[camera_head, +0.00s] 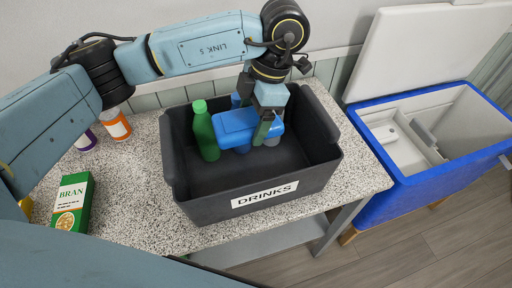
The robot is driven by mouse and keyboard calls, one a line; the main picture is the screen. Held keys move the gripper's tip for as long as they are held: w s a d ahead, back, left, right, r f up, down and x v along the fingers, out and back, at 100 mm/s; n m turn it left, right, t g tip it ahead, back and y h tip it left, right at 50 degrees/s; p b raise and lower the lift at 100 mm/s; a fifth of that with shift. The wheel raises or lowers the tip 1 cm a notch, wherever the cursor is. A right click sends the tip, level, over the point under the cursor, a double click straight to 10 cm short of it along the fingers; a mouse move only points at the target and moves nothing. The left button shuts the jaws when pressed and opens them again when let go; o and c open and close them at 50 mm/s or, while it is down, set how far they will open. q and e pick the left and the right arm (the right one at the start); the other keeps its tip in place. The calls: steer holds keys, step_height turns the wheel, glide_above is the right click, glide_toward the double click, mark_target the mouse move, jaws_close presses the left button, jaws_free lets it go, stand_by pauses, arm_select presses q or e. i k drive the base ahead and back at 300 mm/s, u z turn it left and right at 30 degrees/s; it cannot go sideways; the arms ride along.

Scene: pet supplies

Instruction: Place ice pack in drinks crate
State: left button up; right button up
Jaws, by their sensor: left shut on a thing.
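The ice pack (233,125) is a blue, flat, rounded block. My left gripper (268,124) is shut on its right end and holds it over the inside of the drinks crate. The drinks crate (190,205) is a dark grey open bin with a white "DRINKS" label on its front, standing on the speckled counter. A green bottle (204,134) stands in the crate, left of the ice pack. Parts of other bluish and pale items show behind and below the ice pack, mostly hidden. My right gripper is not in view.
A green "BRAN" box (73,203) lies at the counter's left, with an orange-and-white bottle (115,125) and a purple-labelled one (86,140) behind. A blue cooler (385,185) with its lid open stands on the right.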

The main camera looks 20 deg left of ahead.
mark_target(252, 175)
steer(key=k, duration=1)
